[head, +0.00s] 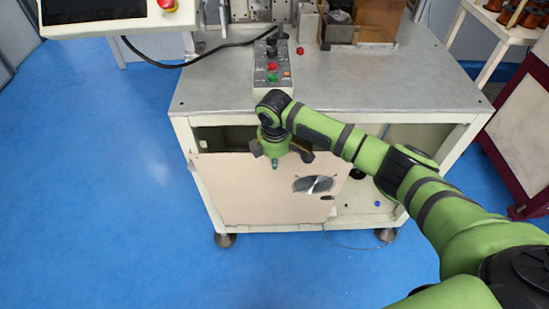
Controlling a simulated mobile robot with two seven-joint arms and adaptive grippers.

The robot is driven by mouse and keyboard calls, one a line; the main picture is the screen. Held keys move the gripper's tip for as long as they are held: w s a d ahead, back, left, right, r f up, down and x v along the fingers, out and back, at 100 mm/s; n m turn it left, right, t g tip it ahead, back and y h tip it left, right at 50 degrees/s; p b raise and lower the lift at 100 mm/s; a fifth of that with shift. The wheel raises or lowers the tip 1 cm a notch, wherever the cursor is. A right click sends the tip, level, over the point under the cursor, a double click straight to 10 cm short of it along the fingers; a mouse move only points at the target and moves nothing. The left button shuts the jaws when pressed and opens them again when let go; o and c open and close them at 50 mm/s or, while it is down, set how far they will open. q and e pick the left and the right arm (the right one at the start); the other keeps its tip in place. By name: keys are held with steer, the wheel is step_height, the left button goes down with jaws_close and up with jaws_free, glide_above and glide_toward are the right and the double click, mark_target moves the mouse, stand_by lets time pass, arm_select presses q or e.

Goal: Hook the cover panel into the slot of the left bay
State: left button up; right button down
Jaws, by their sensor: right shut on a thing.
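My left gripper is not in view.
The steel table top (370,85) overhangs the bay and carries a button box (271,68). The right bay (375,200) is open, with small items inside. A monitor (100,14) with a red stop button is at top left. The blue floor (100,180) is clear at left.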

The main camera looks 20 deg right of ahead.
steer(key=shift+f+b, duration=0.7)
steer(key=shift+f, duration=0.8)
stand_by(0.5)
steer(key=shift+a, duration=0.1)
steer(key=c, duration=1.3)
jaws_free()
step_height(320, 180, up, 12)
glide_above(274, 173)
steer(key=s, duration=0.2)
steer(key=shift+s+a+f, duration=0.1)
steer(key=shift+a, duration=0.2)
